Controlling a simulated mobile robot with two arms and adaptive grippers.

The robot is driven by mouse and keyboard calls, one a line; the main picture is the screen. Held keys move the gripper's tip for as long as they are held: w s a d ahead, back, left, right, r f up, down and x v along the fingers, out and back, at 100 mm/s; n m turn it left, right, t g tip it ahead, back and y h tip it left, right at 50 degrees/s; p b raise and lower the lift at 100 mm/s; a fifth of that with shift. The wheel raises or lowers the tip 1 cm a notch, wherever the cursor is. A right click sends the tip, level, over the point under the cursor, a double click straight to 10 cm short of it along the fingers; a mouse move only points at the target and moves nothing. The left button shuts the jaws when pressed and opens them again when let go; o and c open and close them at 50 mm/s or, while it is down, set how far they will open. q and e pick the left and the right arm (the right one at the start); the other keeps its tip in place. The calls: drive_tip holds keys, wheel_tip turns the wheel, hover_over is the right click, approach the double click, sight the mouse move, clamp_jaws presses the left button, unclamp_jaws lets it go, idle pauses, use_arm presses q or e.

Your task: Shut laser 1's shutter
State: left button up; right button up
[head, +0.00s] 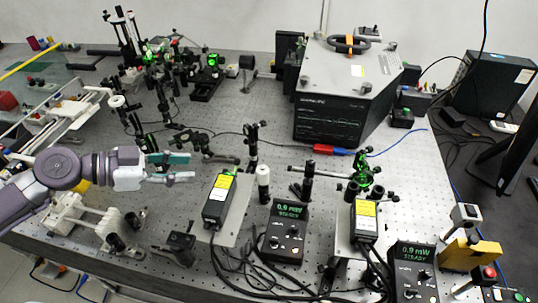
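Two black laser heads with yellow labels stand on pale plates: one left of centre (214,210) and one to its right (365,232). I cannot read which is laser 1, and no shutter part is clear on either. Beside each stands a black control box, the left one (288,230) and the right one (412,272); both displays appear to read 0.9 mW STEADY. Green light shows near the front of both heads. My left gripper (180,168) comes in from the left, fingers apart and empty, to the left of the left laser head. My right gripper is not in view.
Several posts and optic mounts (200,145) stand behind my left gripper. A large black-and-grey spectrometer box (335,110) fills the back right. Cables (265,275) run along the front. A yellow block (470,253) is at right. Bare perforated table (225,110) shows at the back centre.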

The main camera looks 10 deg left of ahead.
sight(236, 163)
use_arm(q)
drive_tip(key=p+x, duration=0.1)
drive_tip(key=x, duration=0.1)
drive_tip(key=p+x, duration=0.1)
drive_tip(key=x, duration=0.2)
drive_tip(key=p+x, duration=0.2)
drive_tip(key=shift+w+d+r, duration=0.2)
drive_tip(key=p+x, duration=0.2)
drive_tip(key=x, duration=0.2)
drive_tip(key=shift+f, duration=0.15)
drive_tip(key=shift+w+d+f, duration=0.3)
drive_tip(key=shift+d+f, duration=0.05)
drive_tip(key=shift+d, duration=0.1)
drive_tip(key=shift+f, duration=0.1)
drive_tip(key=c, duration=0.6)
clamp_jaws()
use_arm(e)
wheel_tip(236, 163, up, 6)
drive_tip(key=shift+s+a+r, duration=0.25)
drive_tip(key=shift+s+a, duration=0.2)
